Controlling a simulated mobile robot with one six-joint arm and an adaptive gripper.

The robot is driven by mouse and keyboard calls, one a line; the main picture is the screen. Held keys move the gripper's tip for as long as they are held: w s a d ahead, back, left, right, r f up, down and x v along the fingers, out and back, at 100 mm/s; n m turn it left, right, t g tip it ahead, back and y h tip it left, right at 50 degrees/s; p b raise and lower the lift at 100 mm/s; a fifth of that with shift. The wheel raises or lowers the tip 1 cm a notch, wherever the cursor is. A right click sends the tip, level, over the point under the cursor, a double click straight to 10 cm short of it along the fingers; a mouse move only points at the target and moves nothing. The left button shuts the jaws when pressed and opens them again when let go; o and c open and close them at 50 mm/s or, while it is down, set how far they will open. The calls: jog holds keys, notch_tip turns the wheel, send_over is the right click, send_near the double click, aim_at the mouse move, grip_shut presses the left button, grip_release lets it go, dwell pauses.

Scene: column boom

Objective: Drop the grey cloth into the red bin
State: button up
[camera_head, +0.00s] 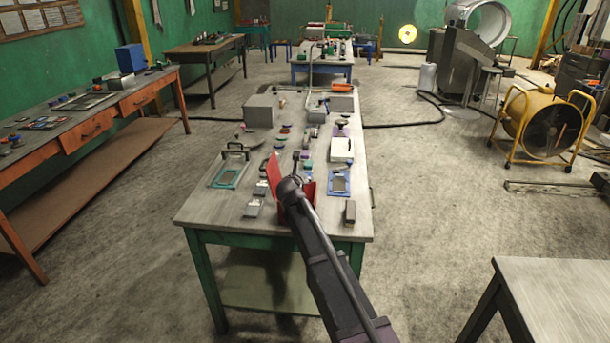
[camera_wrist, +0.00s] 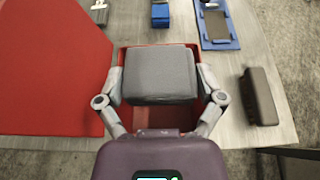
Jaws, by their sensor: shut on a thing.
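The grey cloth (camera_wrist: 160,75) is a folded block between the two fingers of my gripper (camera_wrist: 161,82) in the wrist view. My gripper is shut on it. The red bin (camera_wrist: 158,118) shows directly below and around the cloth, with red walls at both sides. The cloth looks to be over the bin's opening; its exact height above the bin I cannot tell. In the head view the red bin (camera_head: 309,189) stands at the near end of the long table, partly hidden by my arm, which also hides the cloth.
A red panel (camera_wrist: 50,65), seemingly the raised lid, stands left of the bin. A dark grey block (camera_wrist: 259,96) lies to the right. A blue-framed item (camera_wrist: 215,27) lies beyond. Several small items cover the long table (camera_head: 225,208); its near left corner is clear.

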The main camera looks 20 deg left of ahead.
jog(key=shift+w, duration=0.2)
jog(key=shift+r, duration=0.1)
jog(key=shift+w+d, duration=0.1)
jog(key=shift+f, duration=0.25)
jog(key=shift+f+b, duration=2.8)
jog(key=shift+b, duration=0.2)
jog(key=o, duration=0.8)
